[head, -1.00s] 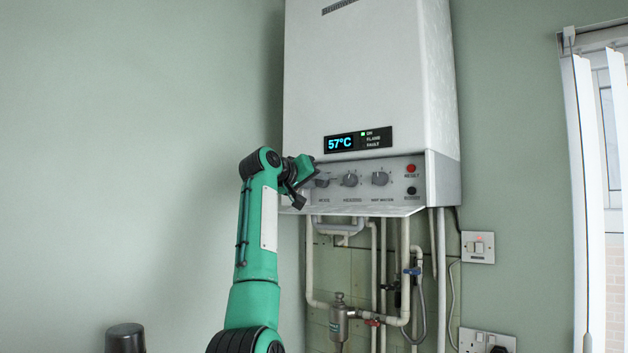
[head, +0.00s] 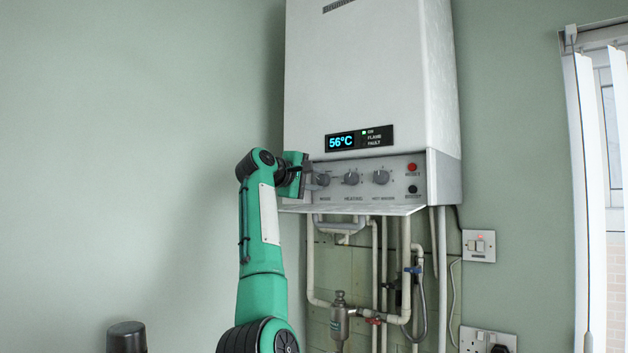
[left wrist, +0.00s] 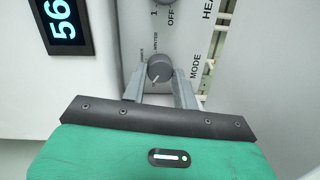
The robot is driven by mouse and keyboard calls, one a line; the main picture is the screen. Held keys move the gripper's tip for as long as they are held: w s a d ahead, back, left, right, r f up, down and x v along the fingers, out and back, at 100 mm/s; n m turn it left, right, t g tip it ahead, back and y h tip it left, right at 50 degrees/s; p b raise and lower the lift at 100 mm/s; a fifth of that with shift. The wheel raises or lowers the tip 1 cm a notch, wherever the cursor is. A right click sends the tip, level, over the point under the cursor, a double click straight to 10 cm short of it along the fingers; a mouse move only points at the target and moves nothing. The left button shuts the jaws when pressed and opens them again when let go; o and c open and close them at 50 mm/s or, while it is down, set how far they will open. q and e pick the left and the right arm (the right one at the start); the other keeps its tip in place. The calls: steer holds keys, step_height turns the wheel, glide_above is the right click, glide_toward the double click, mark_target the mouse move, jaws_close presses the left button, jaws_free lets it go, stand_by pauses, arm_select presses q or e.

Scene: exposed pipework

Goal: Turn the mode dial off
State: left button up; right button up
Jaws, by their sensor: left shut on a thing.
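The mode dial (head: 323,179) is the grey leftmost knob on the boiler's control panel, above the MODE label. In the left wrist view the dial (left wrist: 160,68) sits between the two grey fingers of my left gripper (left wrist: 160,88), and a pale pointer mark shows on its face. My left gripper (head: 314,181) reaches the panel from the left and is shut on the dial. The word WINTER is readable beside the dial; another label is partly hidden by a finger. My right gripper is not in view.
The heating dial (head: 351,178), hot-water dial (head: 381,177) and red reset button (head: 412,167) lie to the right. Pipes (head: 405,270) hang below the boiler (head: 365,70). The wall at left is clear.

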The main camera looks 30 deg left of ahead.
arm_select(q)
steer(key=shift+r+n, duration=0.15)
steer(key=shift+n, duration=1.45)
steer(key=o, duration=0.7)
steer(key=shift+o, duration=1.4)
steer(key=shift+w, duration=0.1)
steer(key=shift+w+d, duration=0.15)
